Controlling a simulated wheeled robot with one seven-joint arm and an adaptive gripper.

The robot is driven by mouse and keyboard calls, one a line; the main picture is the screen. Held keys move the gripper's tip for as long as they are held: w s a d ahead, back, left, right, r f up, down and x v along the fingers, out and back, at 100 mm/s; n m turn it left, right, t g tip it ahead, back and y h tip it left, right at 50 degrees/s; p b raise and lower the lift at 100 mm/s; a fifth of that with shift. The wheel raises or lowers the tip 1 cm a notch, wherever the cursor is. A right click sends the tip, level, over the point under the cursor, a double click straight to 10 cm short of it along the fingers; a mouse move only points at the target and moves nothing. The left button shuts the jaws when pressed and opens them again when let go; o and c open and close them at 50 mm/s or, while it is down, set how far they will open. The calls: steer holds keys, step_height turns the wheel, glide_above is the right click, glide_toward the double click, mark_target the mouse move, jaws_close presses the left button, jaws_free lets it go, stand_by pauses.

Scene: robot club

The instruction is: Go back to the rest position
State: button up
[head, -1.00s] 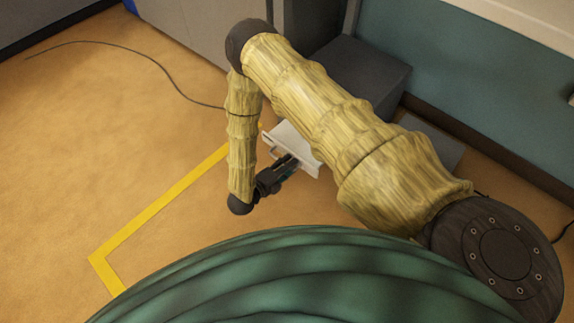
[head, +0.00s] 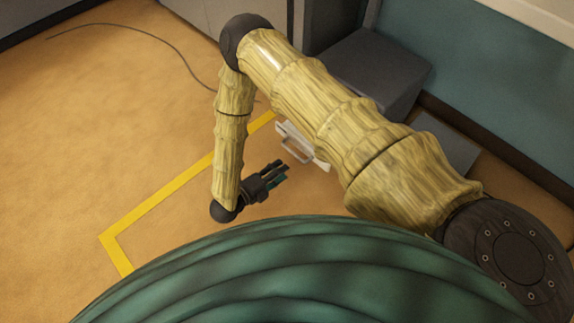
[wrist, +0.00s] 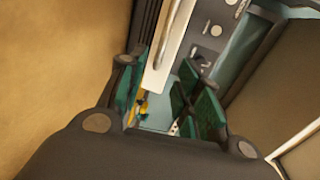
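My gripper (head: 281,174) hangs low over the tan floor in the head view, at the end of my bent arm. Its dark fingers with teal pads point up and right. In the wrist view the fingers (wrist: 160,92) are spread apart with nothing held between them. A white front with a bar handle (head: 297,152) is just beyond the fingertips in the head view, with a gap between. My upper arm hides part of it. The wrist view shows a pale bar (wrist: 172,48) past the fingers, and small yellow items (wrist: 140,105) between them.
A dark grey box-shaped unit (head: 375,72) stands behind my arm by the teal wall (head: 485,60). Yellow tape (head: 165,192) marks the floor. A dark cable (head: 165,45) lies at upper left. The floor left of my arm is otherwise open.

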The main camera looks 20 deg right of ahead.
steer(key=shift+v, duration=0.75)
steer(key=shift+d, duration=0.1)
steer(key=s+d+f+n+t+y, duration=0.1)
steer(key=s+d+f+n+y, duration=0.15)
steer(key=n+y, duration=0.45)
steer(key=s+d+f+n+y, duration=0.1)
steer(key=s+f+n+y, duration=0.15)
steer(key=n, duration=0.75)
steer(key=s+r+n+g+y+p, duration=0.1)
steer(key=s+r+n+g+y, duration=0.2)
steer(key=s+n, duration=0.55)
steer(key=s+r+n+g+y+p, duration=0.1)
steer(key=s+r+n+g+y, duration=0.15)
steer(key=s+n, duration=0.6)
step_height(320, 180, up, 37)
steer(key=s+m+p, duration=0.2)
steer(key=p, duration=3.5)
steer(key=shift+d+g, duration=0.3)
steer(key=shift+g, duration=0.15)
